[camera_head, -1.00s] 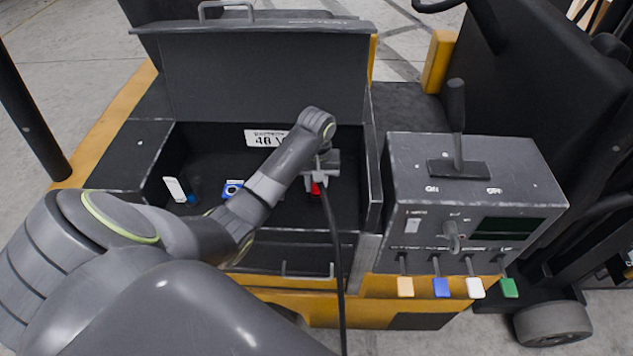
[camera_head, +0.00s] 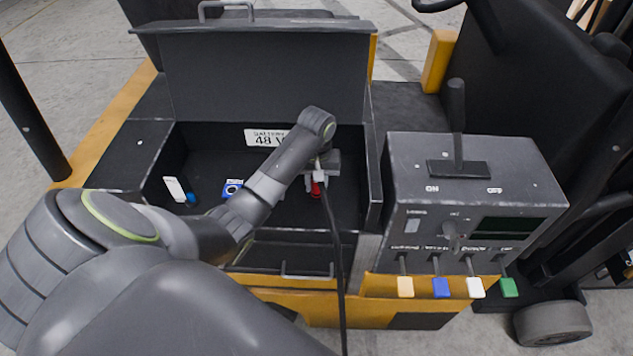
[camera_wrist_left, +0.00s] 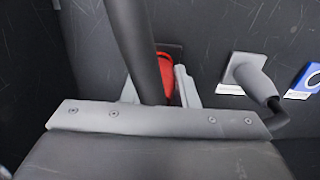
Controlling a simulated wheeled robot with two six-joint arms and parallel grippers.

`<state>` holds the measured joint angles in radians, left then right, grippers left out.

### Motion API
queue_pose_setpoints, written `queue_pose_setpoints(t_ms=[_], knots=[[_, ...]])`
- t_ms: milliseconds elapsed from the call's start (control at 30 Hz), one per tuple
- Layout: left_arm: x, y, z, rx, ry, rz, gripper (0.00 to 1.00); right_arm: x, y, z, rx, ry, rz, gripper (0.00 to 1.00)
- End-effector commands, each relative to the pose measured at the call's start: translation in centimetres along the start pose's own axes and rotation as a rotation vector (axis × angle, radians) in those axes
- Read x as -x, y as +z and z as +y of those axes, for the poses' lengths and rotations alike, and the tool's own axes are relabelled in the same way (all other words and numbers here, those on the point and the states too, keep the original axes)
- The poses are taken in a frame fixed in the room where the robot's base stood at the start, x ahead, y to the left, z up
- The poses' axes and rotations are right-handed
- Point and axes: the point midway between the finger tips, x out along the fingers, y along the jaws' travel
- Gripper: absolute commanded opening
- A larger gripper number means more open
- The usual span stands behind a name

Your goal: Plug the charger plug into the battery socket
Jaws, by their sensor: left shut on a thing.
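The red charger plug (camera_wrist_left: 165,72) sits between the fingers of my left gripper (camera_wrist_left: 160,90) in the left wrist view. Its thick black cable (camera_wrist_left: 138,40) crosses in front and hides part of it. In the head view my left gripper (camera_head: 320,178) is shut on the plug inside the open battery compartment, with a bit of red (camera_head: 316,189) showing. A dark square patch (camera_wrist_left: 174,49) lies right behind the plug, possibly the battery socket. I cannot tell how far the plug is in. My right gripper is not in view.
A grey connector with a cable (camera_wrist_left: 248,76) is beside the plug, near a blue label (camera_wrist_left: 311,80). The compartment (camera_head: 370,170) has an open lid (camera_head: 265,75) behind it. A control box (camera_head: 475,190) with levers stands to the right. The black cable (camera_head: 337,270) hangs over the front edge.

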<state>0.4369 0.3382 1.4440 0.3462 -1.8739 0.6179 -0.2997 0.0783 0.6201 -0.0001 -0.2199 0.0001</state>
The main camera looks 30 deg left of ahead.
Motion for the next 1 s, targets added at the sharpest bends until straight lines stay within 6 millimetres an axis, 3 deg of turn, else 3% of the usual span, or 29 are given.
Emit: queue_pose_setpoints(t_ms=[767, 800, 1000], knots=[[-1.1, 0.0, 0.0, 0.000, 0.000, -0.001, 0.00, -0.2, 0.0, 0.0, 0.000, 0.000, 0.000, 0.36], [-1.2, 0.0, 0.0, 0.000, 0.000, -0.001, 0.28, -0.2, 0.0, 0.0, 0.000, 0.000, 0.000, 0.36], [-1.1, 0.0, 0.0, 0.000, 0.000, 0.000, 0.52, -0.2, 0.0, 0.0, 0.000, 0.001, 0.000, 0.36]])
